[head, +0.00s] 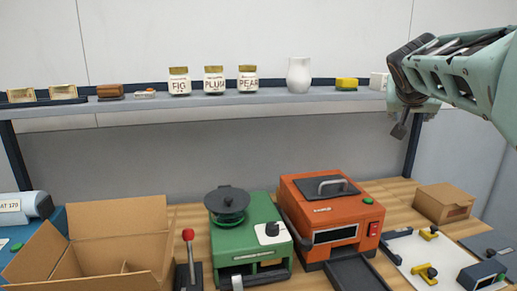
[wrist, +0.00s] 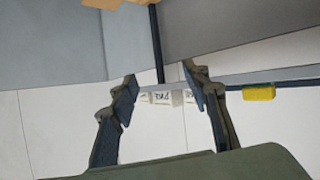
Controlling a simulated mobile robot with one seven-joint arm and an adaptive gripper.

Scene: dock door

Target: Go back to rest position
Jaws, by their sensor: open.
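My gripper (head: 399,128) hangs at the upper right in the head view, by the right end of the shelf (head: 200,107), with one fingertip pointing down. In the wrist view my gripper (wrist: 160,90) shows its two dark fingers apart, with nothing held between them. A small white box (head: 378,81) stands on the shelf's right end, just left of my gripper in the head view. In the wrist view, which looks upside down, white boxes with dark lettering (wrist: 167,97) appear in the gap beyond the fingers. How far they are from the fingertips is hard to tell.
The shelf also bears jars (head: 214,81), a white vase (head: 299,75) and a yellow sponge-like block (head: 346,84). Below stand an open carton (head: 120,231), a green machine (head: 249,243), an orange machine (head: 330,218) and a small cardboard box (head: 444,203).

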